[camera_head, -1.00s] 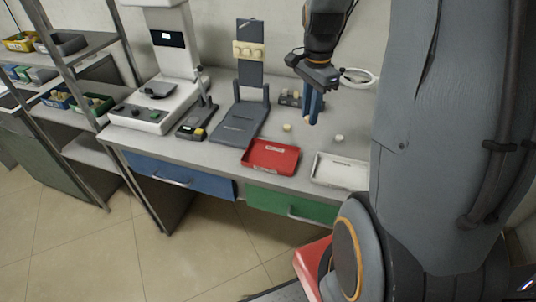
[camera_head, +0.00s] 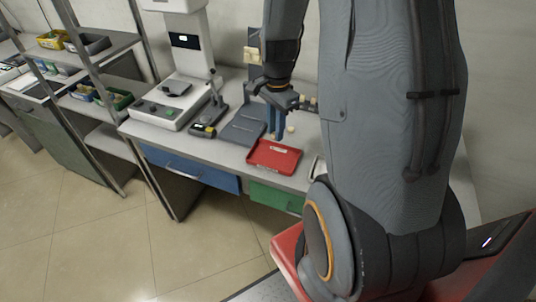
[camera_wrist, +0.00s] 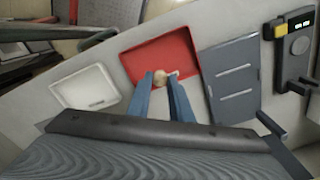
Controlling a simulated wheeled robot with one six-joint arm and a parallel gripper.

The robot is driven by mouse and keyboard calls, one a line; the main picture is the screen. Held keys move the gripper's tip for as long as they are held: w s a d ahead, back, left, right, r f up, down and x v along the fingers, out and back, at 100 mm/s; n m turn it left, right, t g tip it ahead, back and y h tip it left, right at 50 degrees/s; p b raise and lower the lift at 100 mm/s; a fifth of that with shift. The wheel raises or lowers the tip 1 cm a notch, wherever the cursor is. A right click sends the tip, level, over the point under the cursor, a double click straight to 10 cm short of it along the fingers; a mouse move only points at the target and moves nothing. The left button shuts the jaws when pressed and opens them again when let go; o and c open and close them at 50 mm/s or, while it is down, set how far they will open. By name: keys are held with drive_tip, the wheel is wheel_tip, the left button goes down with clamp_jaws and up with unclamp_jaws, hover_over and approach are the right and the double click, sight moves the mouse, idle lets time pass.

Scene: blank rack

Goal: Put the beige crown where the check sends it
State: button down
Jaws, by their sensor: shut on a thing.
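My gripper (camera_head: 275,136) is over the back edge of the red tray (camera_head: 275,157) in the head view, its blue fingers pointing down. In the wrist view my gripper (camera_wrist: 161,80) is shut on a small beige crown (camera_wrist: 160,76) at its fingertips, seen against the red tray (camera_wrist: 146,52). Whether the crown touches anything below cannot be told. A pale crown (camera_head: 291,129) stands on the table behind the tray.
The dark stand (camera_head: 244,126) is left of the red tray. A white tray (camera_wrist: 88,88) lies on the tray's other side; my arm mostly hides it in the head view. A large machine with a screen (camera_head: 185,41) stands at the back left. Shelves with bins (camera_head: 115,100) stand farther left.

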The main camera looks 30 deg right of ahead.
sight(274, 157)
drive_tip(key=shift+f+p, duration=1)
drive_tip(key=shift+f, duration=3.45)
drive_tip(key=shift+f, duration=0.1)
drive_tip(key=c, duration=1.6)
unclamp_jaws()
